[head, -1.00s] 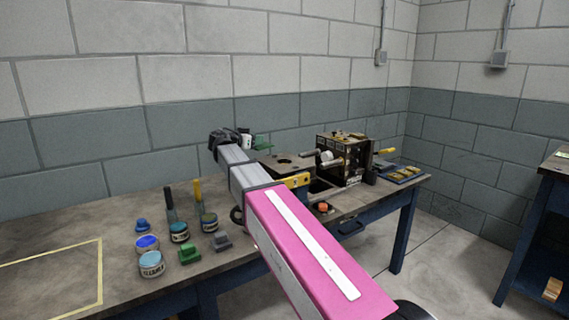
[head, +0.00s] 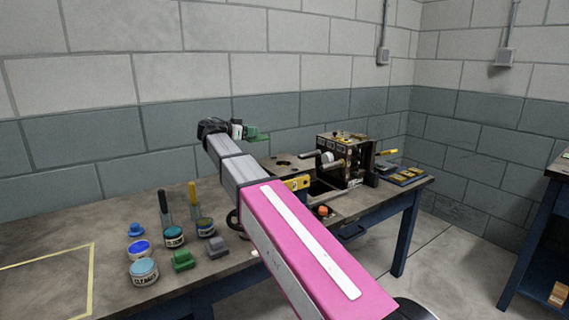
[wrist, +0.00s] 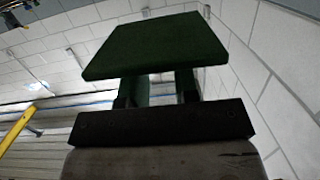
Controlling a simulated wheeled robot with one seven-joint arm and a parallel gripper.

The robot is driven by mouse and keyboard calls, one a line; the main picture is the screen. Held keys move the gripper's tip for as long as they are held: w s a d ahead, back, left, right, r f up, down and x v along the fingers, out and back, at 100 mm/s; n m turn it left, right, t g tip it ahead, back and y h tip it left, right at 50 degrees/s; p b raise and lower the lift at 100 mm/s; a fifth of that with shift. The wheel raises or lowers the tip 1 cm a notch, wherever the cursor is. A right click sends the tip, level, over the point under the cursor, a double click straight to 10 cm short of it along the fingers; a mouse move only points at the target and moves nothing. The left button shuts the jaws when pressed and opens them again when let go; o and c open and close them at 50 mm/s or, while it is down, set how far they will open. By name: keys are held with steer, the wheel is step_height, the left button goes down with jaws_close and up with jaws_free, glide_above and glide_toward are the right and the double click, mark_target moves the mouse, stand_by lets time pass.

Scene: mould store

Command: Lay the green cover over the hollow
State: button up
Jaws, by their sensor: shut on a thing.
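The green cover (head: 257,137) is a flat plate held out at the end of my gripper (head: 243,131), above the bench and in front of the wall. In the wrist view the cover (wrist: 155,45) fills the upper middle, with the two fingers (wrist: 157,91) shut on the grip beneath it. A dark square opening (head: 320,188) shows in the bench beside the machine, and a plate with a round dark hole (head: 283,162) lies just left of it. I cannot tell for sure which is the hollow. The cover is apart from both.
Several jars (head: 143,272), two brushes and small green and grey blocks (head: 182,261) stand at the left. A yellow-taped area (head: 90,280) is bare.

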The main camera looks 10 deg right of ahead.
steer(key=shift+w+r, duration=0.15)
steer(key=shift+w, duration=0.1)
steer(key=shift+w+d+g, duration=0.1)
steer(key=shift+d+g, duration=0.2)
steer(key=shift+d, duration=0.05)
steer(key=shift+w+d+f, duration=0.1)
steer(key=shift+d+f, duration=5.4)
steer(key=shift+f, duration=0.4)
steer(key=o, duration=0.9)
steer(key=shift+o, duration=0.2)
